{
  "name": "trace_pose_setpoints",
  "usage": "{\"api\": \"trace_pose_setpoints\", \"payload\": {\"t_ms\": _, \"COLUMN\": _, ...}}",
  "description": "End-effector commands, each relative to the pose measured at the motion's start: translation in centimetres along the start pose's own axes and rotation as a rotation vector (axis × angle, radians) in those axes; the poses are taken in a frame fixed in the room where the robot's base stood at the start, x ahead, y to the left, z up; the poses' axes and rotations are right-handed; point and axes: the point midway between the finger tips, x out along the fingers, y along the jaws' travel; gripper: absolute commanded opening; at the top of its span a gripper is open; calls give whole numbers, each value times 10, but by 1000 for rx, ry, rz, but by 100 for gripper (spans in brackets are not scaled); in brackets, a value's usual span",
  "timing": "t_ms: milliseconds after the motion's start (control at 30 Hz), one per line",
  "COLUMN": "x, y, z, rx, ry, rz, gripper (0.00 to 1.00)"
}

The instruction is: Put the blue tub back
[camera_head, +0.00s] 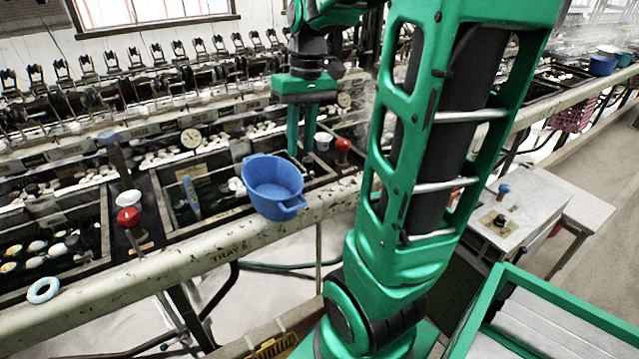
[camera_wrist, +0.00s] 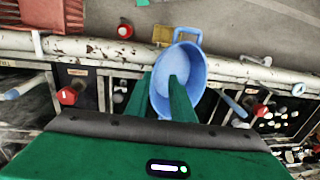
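The blue tub (camera_head: 273,183) sits at the bench's front rail, its side handle jutting out over the front edge. In the wrist view the tub (camera_wrist: 190,62) shows its open inside, with its handle toward the top. My gripper (camera_head: 301,152) points down at the tub's far right side, fingers apart. In the wrist view one finger of my gripper (camera_wrist: 162,78) overlaps the tub's inside and the other lies left of its wall. I cannot tell whether either touches the wall.
Red-knobbed valves (camera_head: 343,146) and (camera_head: 129,217) stand on the bench near the tub. Another blue tub (camera_head: 602,66) stands far right. A white side table (camera_head: 530,215) stands right of my arm.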

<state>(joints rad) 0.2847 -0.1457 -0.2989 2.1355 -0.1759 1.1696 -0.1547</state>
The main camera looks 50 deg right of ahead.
Motion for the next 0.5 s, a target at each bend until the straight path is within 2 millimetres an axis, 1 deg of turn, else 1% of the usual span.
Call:
{"api": "trace_pose_setpoints", "payload": {"t_ms": 33, "x": 6, "y": -6, "z": 22, "rx": 33, "ry": 5, "rz": 4, "gripper": 22}}
{"api": "trace_pose_setpoints", "payload": {"t_ms": 67, "x": 10, "y": -8, "z": 34, "rx": 55, "ry": 6, "rz": 8, "gripper": 22}}
{"api": "trace_pose_setpoints", "payload": {"t_ms": 100, "x": 17, "y": -10, "z": 51, "rx": 89, "ry": 6, "rz": 16, "gripper": 22}}
{"api": "trace_pose_setpoints", "payload": {"t_ms": 167, "x": 27, "y": -11, "z": 75, "rx": 133, "ry": 8, "rz": 29, "gripper": 22}}
{"api": "trace_pose_setpoints", "payload": {"t_ms": 200, "x": 34, "y": -12, "z": 91, "rx": 162, "ry": 9, "rz": 39, "gripper": 22}}
{"api": "trace_pose_setpoints", "payload": {"t_ms": 300, "x": 50, "y": -10, "z": 123, "rx": 220, "ry": 11, "rz": 64, "gripper": 22}}
{"api": "trace_pose_setpoints", "payload": {"t_ms": 400, "x": 61, "y": -8, "z": 146, "rx": 261, "ry": 13, "rz": 85, "gripper": 22}}
{"api": "trace_pose_setpoints", "payload": {"t_ms": 500, "x": 68, "y": -8, "z": 159, "rx": 284, "ry": 14, "rz": 99, "gripper": 22}}
